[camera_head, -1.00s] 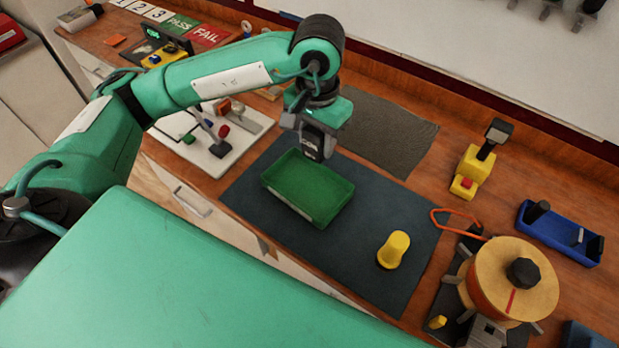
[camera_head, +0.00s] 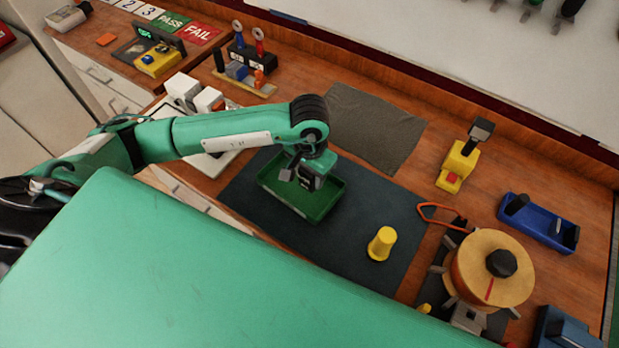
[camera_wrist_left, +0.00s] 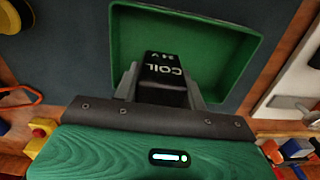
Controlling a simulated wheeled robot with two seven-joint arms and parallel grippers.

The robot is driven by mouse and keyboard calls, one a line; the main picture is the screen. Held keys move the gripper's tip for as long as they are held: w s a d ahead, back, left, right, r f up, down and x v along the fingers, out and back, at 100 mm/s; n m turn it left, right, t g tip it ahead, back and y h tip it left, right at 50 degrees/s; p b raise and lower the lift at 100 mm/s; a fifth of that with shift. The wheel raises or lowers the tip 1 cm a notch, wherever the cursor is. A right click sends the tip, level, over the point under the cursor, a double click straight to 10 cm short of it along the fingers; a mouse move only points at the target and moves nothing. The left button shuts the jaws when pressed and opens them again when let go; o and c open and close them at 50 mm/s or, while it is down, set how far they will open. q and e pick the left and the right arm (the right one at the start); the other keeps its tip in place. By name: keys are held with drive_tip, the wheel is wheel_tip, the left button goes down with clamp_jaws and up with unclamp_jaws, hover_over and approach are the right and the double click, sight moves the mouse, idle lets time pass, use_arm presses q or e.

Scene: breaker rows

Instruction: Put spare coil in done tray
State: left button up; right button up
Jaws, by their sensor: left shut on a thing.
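The spare coil (camera_wrist_left: 165,70) is a black block with white "COIL 24V" lettering. My left gripper (camera_wrist_left: 163,88) is shut on it, one finger on each side. In the head view the left gripper (camera_head: 302,177) points down at the green tray (camera_head: 323,207), with the coil over or within the tray's opening. The green tray also fills the top of the wrist view (camera_wrist_left: 228,62), with its floor bare around the coil. I cannot tell whether the coil touches the floor. My right gripper is not in view.
The tray lies on a dark mat (camera_head: 360,275). A yellow cone-shaped piece (camera_head: 382,244) stands right of it. Further right are a round wooden winder (camera_head: 480,272), a yellow tool (camera_head: 457,166) and a blue tray (camera_head: 540,227). A grey cloth (camera_head: 375,128) lies behind.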

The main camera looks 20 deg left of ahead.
sight(310, 184)
use_arm(q)
wheel_tip(310, 184, down, 4)
drive_tip(key=shift+r+p, duration=0.15)
drive_tip(key=shift+p, duration=0.45)
drive_tip(key=shift+f, duration=0.25)
drive_tip(key=o, duration=0.7)
drive_tip(key=shift+b, duration=0.35)
drive_tip(key=o, duration=0.4)
